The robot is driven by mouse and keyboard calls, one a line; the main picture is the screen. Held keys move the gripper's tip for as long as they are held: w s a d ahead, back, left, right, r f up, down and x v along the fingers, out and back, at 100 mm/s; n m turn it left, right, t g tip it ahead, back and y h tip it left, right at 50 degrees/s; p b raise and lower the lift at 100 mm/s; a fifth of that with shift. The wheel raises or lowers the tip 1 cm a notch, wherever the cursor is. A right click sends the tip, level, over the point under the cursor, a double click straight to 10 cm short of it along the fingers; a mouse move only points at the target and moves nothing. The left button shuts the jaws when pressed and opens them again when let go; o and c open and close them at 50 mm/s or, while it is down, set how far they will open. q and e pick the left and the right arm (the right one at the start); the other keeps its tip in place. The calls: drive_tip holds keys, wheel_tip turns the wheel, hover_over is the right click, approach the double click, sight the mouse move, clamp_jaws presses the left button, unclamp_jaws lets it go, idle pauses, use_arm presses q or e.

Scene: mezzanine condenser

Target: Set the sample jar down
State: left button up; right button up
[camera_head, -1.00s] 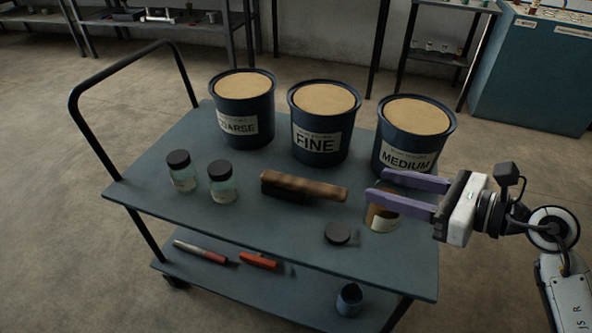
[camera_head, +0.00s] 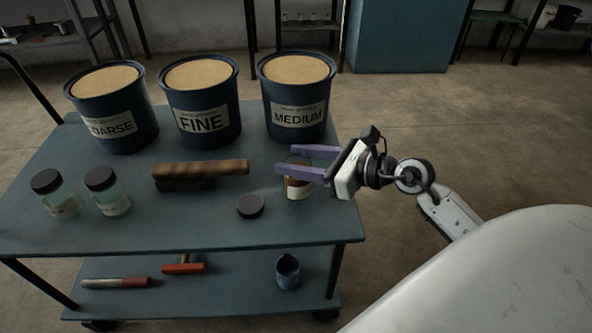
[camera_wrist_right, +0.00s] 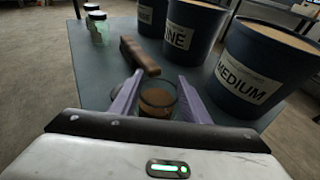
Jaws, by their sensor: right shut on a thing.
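The sample jar (camera_head: 298,188) is a small open glass jar with brown contents and a pale label. It stands upright at the right end of the cart's top (camera_head: 200,226). I cannot tell whether its base touches the surface. My right gripper (camera_head: 281,160) has its purple fingers closed on either side of the jar near its rim. In the right wrist view the jar (camera_wrist_right: 157,101) sits between the fingertips, its brown contents visible from above. A dark round lid (camera_head: 250,206) lies on the cart top to the left of the jar. My left gripper is out of view.
Three tubs, COARSE (camera_head: 112,113), FINE (camera_head: 202,101) and MEDIUM (camera_head: 298,97), stand along the back. A brown-handled brush (camera_head: 200,171) and two lidded jars (camera_head: 54,195) (camera_head: 107,192) are further left. Bare surface surrounds the lid. The lower shelf holds tools and a cup (camera_head: 288,272).

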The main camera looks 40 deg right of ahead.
drive_tip(key=shift+f, duration=1.05)
drive_tip(key=shift+f, duration=0.1)
drive_tip(key=o, duration=1.5)
drive_tip(key=shift+o, duration=0.2)
drive_tip(key=v, duration=1.2)
